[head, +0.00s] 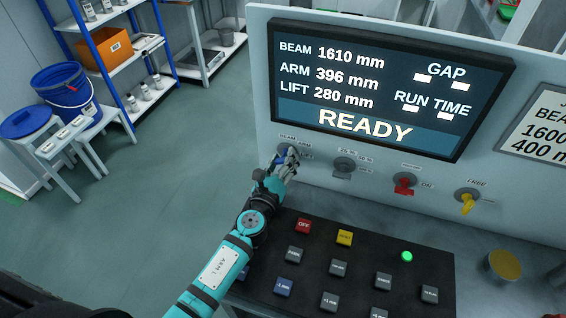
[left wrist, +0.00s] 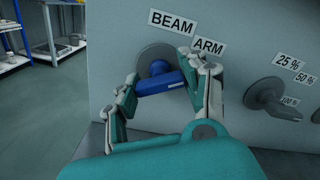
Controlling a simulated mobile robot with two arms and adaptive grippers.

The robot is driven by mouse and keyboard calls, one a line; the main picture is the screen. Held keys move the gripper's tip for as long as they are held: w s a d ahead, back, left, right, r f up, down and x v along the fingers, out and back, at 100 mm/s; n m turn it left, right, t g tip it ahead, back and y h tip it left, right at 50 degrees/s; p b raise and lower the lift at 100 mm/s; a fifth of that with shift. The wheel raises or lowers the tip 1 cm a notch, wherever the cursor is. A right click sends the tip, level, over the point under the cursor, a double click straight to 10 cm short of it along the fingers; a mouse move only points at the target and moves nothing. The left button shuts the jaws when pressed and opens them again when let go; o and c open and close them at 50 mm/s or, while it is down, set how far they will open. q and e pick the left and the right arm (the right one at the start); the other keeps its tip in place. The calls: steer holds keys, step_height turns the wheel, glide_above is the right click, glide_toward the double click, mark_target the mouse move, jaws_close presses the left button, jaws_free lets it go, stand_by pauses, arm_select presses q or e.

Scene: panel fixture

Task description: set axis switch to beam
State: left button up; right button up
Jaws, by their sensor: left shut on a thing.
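The axis switch is a blue lever knob (left wrist: 160,83) on a round grey base, set in the grey panel. BEAM (left wrist: 171,22) and ARM (left wrist: 209,46) labels stand above and to the right of it in the left wrist view. My left gripper (left wrist: 157,92) is shut on the blue knob, one finger on its left end and the other on its right. In the head view the gripper (head: 283,165) covers much of the knob. I cannot tell for sure which label the knob points at. My right gripper is not in view.
A grey percent switch (head: 344,165), a red switch (head: 404,185) and a yellow switch (head: 467,201) are in a row to the right. A black keypad (head: 340,262) lies below. The display (head: 385,85) reads READY. Shelves (head: 110,45) and a blue bucket (head: 66,95) stand at the left.

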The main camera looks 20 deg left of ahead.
arm_select(q)
steer(key=n+b, duration=0.1)
steer(key=n, duration=0.5)
steer(key=shift+f+n+b, duration=0.1)
steer(key=shift+n+b, duration=0.2)
steer(key=shift+b, duration=0.05)
steer(key=n, duration=0.5)
steer(key=shift+b, duration=0.35)
steer(key=o, duration=1.2)
steer(key=s, duration=1.2)
steer(key=shift+a, duration=0.25)
steer(key=shift+s, duration=0.1)
